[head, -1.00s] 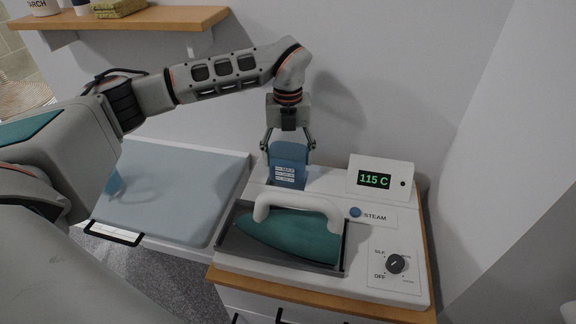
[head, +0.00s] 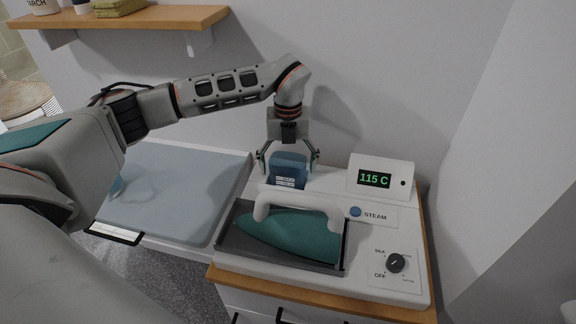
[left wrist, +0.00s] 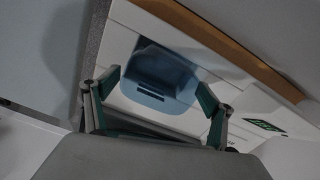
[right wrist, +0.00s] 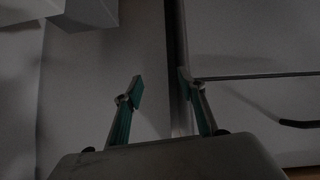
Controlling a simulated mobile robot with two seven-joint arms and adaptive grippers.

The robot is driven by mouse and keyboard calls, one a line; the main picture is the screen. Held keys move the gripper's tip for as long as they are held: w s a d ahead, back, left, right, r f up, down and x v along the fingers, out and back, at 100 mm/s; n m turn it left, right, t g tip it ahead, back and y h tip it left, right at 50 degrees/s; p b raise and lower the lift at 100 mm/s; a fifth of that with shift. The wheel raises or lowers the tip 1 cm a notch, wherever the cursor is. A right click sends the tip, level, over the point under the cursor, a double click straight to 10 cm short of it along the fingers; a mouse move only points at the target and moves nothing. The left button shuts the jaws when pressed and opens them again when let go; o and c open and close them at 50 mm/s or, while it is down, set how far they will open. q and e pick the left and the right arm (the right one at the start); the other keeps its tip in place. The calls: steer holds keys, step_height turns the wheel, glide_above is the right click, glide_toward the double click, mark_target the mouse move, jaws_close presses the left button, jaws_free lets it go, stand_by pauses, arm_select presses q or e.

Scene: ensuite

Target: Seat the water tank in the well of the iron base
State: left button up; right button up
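The blue water tank (head: 287,167) stands upright at the back of the white iron base (head: 335,190), behind the iron. Its lower part, including part of its white label, is sunk out of sight into the base, so the well itself is hidden. My left gripper (head: 289,160) is open, pointing down, with a finger on each side of the tank and small gaps to it. The left wrist view shows the tank (left wrist: 160,80) between the spread fingers. My right gripper (right wrist: 160,88) is open and empty in the right wrist view, away from the base.
The teal iron (head: 290,234) with its pale handle rests in a dark tray at the front of the base. A display reading 115 C (head: 375,179) stands right of the tank. A blue-grey padded board (head: 185,190) lies left. A wall is close behind.

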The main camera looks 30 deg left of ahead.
arm_select(q)
steer(key=shift+r, duration=0.15)
step_height(320, 180, up, 12)
steer(key=b, duration=0.1)
stand_by(0.4)
steer(key=shift+s, duration=0.1)
stand_by(0.4)
